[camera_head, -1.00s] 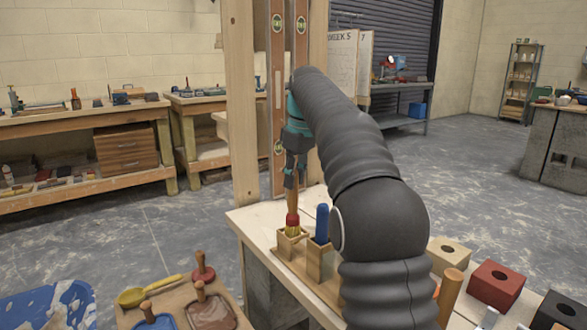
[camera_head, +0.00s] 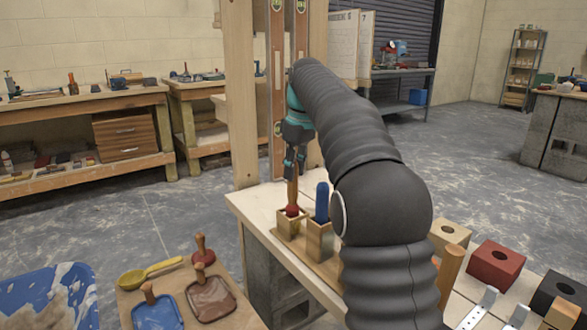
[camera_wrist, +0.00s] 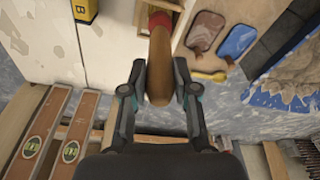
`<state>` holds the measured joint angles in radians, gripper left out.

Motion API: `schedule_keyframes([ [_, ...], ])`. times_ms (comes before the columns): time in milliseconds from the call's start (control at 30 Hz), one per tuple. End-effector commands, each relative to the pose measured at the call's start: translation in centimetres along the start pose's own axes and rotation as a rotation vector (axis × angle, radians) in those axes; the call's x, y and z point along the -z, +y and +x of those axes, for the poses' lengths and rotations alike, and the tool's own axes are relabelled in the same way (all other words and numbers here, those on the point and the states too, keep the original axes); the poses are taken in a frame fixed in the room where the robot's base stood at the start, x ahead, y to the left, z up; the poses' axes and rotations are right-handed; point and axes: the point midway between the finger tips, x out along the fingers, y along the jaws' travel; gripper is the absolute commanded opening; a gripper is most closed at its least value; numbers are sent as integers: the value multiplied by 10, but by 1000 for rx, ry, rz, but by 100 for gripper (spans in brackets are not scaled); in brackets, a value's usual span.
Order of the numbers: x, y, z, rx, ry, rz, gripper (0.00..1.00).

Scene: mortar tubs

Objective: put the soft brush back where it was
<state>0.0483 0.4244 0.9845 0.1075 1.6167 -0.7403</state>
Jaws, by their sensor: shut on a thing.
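The soft brush (camera_head: 292,194) has a brown wooden handle and a red collar. It stands about upright, with the collar at the rim of the left wooden holder box (camera_head: 289,228); its bristles are hidden inside. My gripper (camera_head: 293,172) is shut on the upper handle, above the box. In the wrist view, the handle (camera_wrist: 160,62) lies between my two fingers (camera_wrist: 159,82), with the red collar and part of the box beyond it. Whether the brush rests on the box's floor cannot be seen.
A blue-handled tool (camera_head: 322,203) stands in the neighbouring box (camera_head: 320,242), close to my gripper's right. A wooden upright (camera_head: 239,100) and levels (camera_head: 278,90) rise behind. Blocks with holes (camera_head: 496,268) lie to the right. A tool board (camera_head: 132,299) is at front left.

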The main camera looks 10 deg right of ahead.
Motion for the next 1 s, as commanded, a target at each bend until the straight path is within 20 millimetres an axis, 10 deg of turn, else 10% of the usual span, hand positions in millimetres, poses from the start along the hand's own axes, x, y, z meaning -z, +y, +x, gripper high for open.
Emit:
schedule_keyframes([
  [767,-1,0,8,-1,1,0,0],
  [800,-1,0,7,-1,1,0,36],
  [900,-1,0,7,0,1,0,58],
  [1000,-1,0,7,0,0,0,58],
])
